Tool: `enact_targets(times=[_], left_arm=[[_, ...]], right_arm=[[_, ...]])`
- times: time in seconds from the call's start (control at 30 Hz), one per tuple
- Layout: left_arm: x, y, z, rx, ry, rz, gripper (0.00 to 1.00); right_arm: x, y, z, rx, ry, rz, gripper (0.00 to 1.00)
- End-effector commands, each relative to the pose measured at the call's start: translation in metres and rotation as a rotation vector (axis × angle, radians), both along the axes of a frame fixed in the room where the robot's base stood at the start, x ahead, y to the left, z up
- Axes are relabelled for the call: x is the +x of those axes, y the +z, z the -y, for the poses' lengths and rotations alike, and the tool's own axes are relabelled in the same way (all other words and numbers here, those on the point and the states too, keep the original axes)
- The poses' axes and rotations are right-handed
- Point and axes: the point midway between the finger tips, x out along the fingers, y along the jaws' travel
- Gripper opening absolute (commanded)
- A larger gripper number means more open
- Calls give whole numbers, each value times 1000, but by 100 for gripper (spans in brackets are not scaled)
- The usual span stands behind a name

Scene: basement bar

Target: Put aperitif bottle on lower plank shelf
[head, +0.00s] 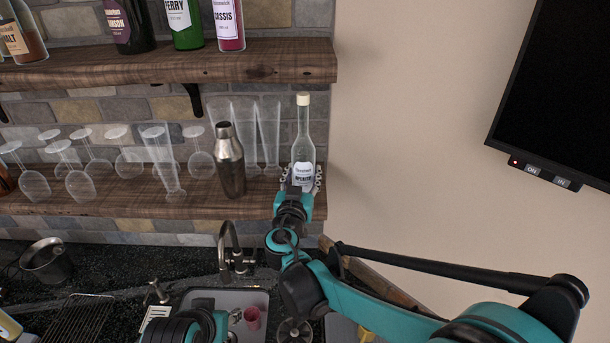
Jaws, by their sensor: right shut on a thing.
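The aperitif bottle (303,145) is clear with a pale cap and a white label. It is upright at the right end of the lower plank shelf (130,206). My right gripper (302,181) is shut around the lower part of the bottle, with a finger on each side of the label. The gripper hides the bottle's base, so I cannot tell whether it touches the plank. My left gripper is not in view.
A metal shaker (229,160) and tall clear glasses (268,133) stand just left of the bottle; several stemmed glasses (77,180) fill the shelf's left. The upper plank shelf (170,66) holds bottles. A tap (233,249) is below. A dark screen (565,85) hangs right.

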Motion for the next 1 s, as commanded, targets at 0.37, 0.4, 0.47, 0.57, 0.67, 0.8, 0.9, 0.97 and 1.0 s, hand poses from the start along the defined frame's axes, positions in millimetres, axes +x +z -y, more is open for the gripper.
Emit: enact_targets(times=[0.37,0.4,0.47,0.57,0.67,0.8,0.9,0.97,1.0], left_arm=[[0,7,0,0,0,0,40],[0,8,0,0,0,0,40],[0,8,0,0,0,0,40],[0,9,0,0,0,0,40],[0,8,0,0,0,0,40],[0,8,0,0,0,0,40],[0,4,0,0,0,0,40],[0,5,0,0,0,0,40],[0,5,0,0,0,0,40]], right_arm=[[30,-15,4,0,0,0,8],[30,-22,4,0,0,0,8],[30,-29,4,0,0,0,8],[29,-35,4,-1,0,0,8],[29,-35,4,0,0,0,8],[29,-36,4,0,0,0,8],[29,-39,4,0,0,0,8],[29,-39,4,0,0,0,60],[29,-38,4,0,0,0,70]])
